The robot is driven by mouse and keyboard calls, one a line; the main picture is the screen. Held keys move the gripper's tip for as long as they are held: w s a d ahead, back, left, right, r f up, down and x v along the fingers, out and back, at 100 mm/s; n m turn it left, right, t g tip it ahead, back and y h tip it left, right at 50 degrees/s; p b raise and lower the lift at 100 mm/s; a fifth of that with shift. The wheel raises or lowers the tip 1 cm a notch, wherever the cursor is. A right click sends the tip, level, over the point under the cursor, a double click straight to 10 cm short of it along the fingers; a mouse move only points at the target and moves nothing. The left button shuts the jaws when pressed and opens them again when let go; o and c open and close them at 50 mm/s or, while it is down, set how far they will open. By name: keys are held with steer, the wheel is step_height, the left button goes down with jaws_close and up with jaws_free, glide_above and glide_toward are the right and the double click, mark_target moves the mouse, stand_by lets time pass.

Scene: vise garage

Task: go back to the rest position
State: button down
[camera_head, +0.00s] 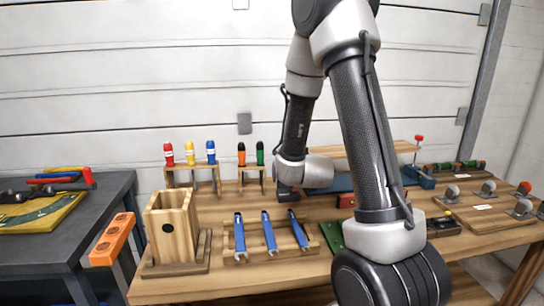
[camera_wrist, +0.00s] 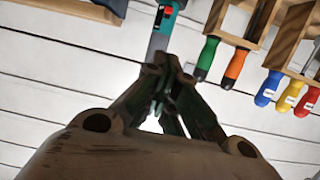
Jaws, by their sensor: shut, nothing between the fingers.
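My gripper (camera_wrist: 160,80) shows in the wrist view with its dark fingers brought together and nothing between them. In the head view my arm reaches over the wooden workbench (camera_head: 285,268), and its wrist end is above the middle of the bench, to the right of the screwdriver racks. The fingers cannot be made out clearly in the head view. The wrist view appears upside down, with the screwdrivers hanging from the top edge and the pale panelled wall behind.
Upright screwdrivers (camera_head: 190,153) stand in racks at the back. A wooden box (camera_head: 172,228) and blue-handled tools (camera_head: 269,232) are in front. A blue vise (camera_head: 420,177) is at the right. A dark table (camera_head: 110,200) with an orange level (camera_head: 112,239) is at the left.

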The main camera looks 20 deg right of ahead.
steer(key=s+a+f+g+y, duration=0.1)
steer(key=s+f+g, duration=0.1)
steer(key=f, duration=0.1)
steer(key=s+a+f+g+y, duration=0.1)
steer(key=s+f+g, duration=0.1)
steer(key=s+f, duration=0.1)
steer(key=s+a+f+g+y, duration=0.1)
steer(key=s+a+f+g, duration=0.1)
steer(key=f, duration=0.3)
steer(key=shift+s+n+g, duration=0.15)
steer(key=shift+n+g, duration=0.25)
steer(key=s+g, duration=0.1)
steer(key=s+a, duration=0.1)
steer(key=s, duration=0.1)
steer(key=shift+s+a+r+g+y, duration=0.2)
steer(key=shift+s+g+y, duration=0.1)
steer(key=shift+g, duration=0.1)
steer(key=s+a+r+n+g, duration=0.1)
steer(key=s+a+r+n, duration=0.1)
steer(key=s+r, duration=1.9)
steer(key=shift+s+a+g+y, duration=0.15)
steer(key=shift+s+g+y, duration=0.15)
steer(key=shift+s, duration=0.3)
